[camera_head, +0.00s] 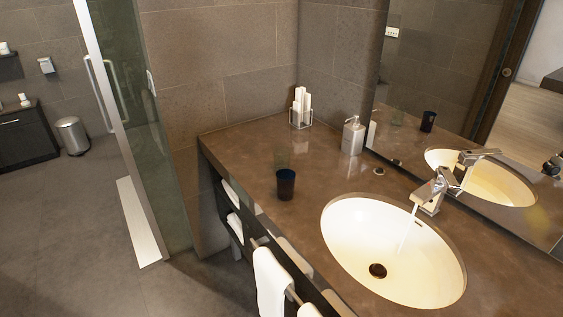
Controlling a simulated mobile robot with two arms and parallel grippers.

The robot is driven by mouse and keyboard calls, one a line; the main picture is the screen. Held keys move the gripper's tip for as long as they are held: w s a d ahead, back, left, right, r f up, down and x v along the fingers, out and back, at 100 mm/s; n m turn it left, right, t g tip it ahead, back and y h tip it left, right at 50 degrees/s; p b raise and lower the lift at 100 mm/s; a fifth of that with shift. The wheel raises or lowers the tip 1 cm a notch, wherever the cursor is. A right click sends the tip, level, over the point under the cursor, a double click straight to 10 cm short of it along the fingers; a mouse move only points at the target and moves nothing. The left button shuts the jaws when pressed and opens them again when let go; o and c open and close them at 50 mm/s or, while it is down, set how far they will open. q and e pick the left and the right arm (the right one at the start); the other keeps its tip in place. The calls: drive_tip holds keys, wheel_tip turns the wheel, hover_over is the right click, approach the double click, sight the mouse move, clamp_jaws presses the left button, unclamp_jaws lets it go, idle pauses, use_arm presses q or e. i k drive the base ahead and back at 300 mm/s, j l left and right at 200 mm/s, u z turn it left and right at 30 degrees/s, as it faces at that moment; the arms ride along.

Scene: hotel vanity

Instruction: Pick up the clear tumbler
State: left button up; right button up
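A clear tumbler (282,158) shows as a faint, see-through shape on the brown vanity counter (240,150). It stands just behind a dark blue tumbler (286,184), and its lower part is hard to make out. The dark tumbler stands upright near the counter's front edge, left of the sink. Neither of my grippers is in view.
A white oval sink (350,235) with a running faucet (436,190) is at the right. A soap dispenser (353,136) and a holder with white rolls (301,108) stand at the back. White towels (270,282) hang in front. A mirror (450,120) borders the counter.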

sight(282, 161)
drive_tip(key=i+j+z, duration=0.2)
drive_tip(key=z, duration=0.15)
drive_tip(key=i+j+z, duration=0.15)
drive_tip(key=z, duration=0.25)
drive_tip(key=i+j+z, duration=0.15)
drive_tip(key=j+z, duration=0.2)
